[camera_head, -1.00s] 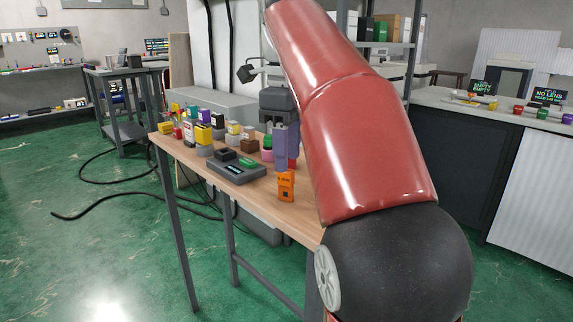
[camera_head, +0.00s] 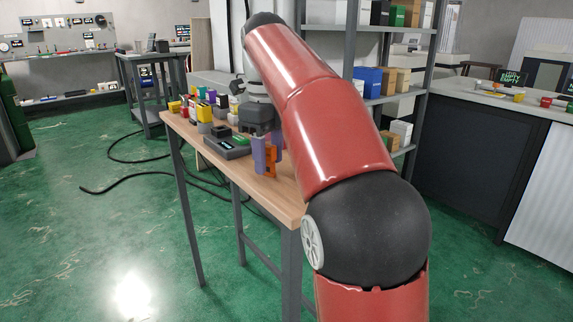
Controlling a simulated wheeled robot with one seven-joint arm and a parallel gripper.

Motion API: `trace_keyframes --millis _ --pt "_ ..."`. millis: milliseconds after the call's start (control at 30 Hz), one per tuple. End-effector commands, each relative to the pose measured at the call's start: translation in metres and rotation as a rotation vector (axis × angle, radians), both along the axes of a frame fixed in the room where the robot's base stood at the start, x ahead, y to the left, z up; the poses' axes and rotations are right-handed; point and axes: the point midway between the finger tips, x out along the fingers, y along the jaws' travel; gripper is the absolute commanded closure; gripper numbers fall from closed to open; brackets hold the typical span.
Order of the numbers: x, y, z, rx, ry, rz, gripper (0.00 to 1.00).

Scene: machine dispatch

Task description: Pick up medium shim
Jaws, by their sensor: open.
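My gripper (camera_head: 268,163) points down over the near right part of the wooden table, with its two purple fingers apart. An upright orange piece (camera_head: 271,159) shows between and partly behind the fingers. It may be the medium shim, but its marking is too small to read. The fingers hide part of it, and I cannot tell whether they touch it. The jaws are open.
The wooden table (camera_head: 259,190) holds a dark grey device (camera_head: 226,147) left of the gripper and several small coloured boxes and containers farther back. My arm covers the table's right side. A grey shelf (camera_head: 400,97) stands behind.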

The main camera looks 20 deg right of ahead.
Motion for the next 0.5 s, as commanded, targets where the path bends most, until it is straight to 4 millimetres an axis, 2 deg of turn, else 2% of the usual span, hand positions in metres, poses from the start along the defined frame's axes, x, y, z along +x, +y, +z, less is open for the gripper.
trace_keyframes --millis 33,333,500 --pt "0.001 0.003 -0.0067 0.0 0.0 0.001 0.58" --pt "0.0014 0.005 -0.0059 0.0 0.0 -0.001 0.59" --pt "0.0014 0.0049 -0.0058 0.0 0.0 -0.001 0.82"
